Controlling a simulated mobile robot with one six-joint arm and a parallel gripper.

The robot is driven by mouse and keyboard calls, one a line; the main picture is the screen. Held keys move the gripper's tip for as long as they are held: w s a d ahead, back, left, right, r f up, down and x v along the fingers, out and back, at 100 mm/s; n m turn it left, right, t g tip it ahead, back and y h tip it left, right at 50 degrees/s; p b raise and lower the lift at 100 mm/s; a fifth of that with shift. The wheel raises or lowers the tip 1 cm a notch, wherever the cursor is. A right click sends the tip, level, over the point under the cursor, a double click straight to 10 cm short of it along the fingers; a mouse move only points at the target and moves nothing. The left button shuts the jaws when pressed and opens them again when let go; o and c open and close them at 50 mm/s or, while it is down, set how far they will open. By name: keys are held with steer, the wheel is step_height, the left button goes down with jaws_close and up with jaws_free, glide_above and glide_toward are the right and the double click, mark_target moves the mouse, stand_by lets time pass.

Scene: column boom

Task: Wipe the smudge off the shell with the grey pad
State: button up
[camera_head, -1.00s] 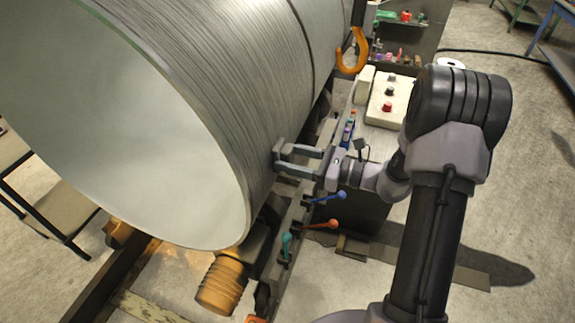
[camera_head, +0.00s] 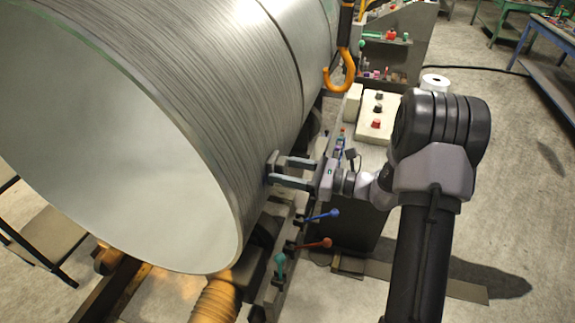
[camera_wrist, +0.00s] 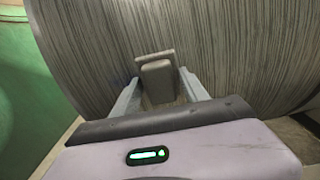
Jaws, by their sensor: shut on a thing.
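The shell (camera_head: 215,90) is a big grey metal cylinder with fine streaks, lying on its side, its pale open end facing lower left. My gripper (camera_head: 273,172) reaches its right flank from the right. In the wrist view my gripper (camera_wrist: 162,88) is shut on the grey pad (camera_wrist: 157,75), a small block between the fingertips. The pad is against or very close to the streaked shell wall (camera_wrist: 230,45); I cannot tell whether it touches. A faint bluish mark shows left of the pad; I cannot tell whether it is the smudge. The pad may hide part of the surface.
An orange hook (camera_head: 340,75) hangs beside the shell, above my gripper. A control box (camera_head: 376,115) with knobs stands behind the arm. Blue, red and green levers (camera_head: 315,243) stick out below the gripper. An orange roller (camera_head: 215,303) sits under the shell. Open floor lies to the right.

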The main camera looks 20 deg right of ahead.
mark_target(257, 193)
steer(key=shift+s+a, duration=0.85)
steer(key=shift+s, duration=0.35)
steer(key=shift+s+a, duration=0.9)
steer(key=shift+s, duration=0.3)
steer(key=shift+s+a, duration=0.85)
steer(key=shift+s, duration=0.35)
steer(key=v, duration=0.6)
steer(key=shift+b, duration=0.4)
steer(key=shift+v, duration=1.5)
